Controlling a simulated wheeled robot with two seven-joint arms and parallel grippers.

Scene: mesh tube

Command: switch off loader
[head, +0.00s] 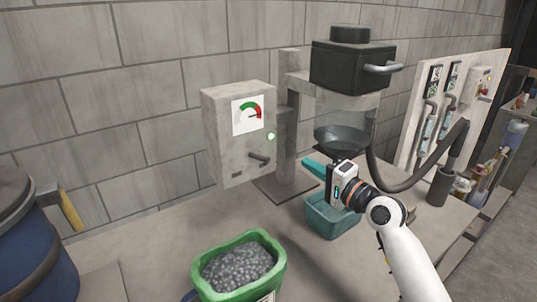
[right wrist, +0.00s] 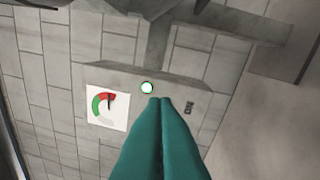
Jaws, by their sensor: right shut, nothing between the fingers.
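The loader has a grey control box (head: 222,140) on a post, with a gauge (head: 247,113) whose needle is by the red part. A small round light (head: 270,135) on the box glows pale green; it also shows in the right wrist view (right wrist: 147,87). My left gripper is not in view.
A dark hopper (head: 350,65) and clear funnel stand above a teal bin (head: 318,215). A green bin (head: 202,272) of grey pellets sits in front. A blue drum (head: 40,255) is at left. A hose and panel (head: 470,110) are at right.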

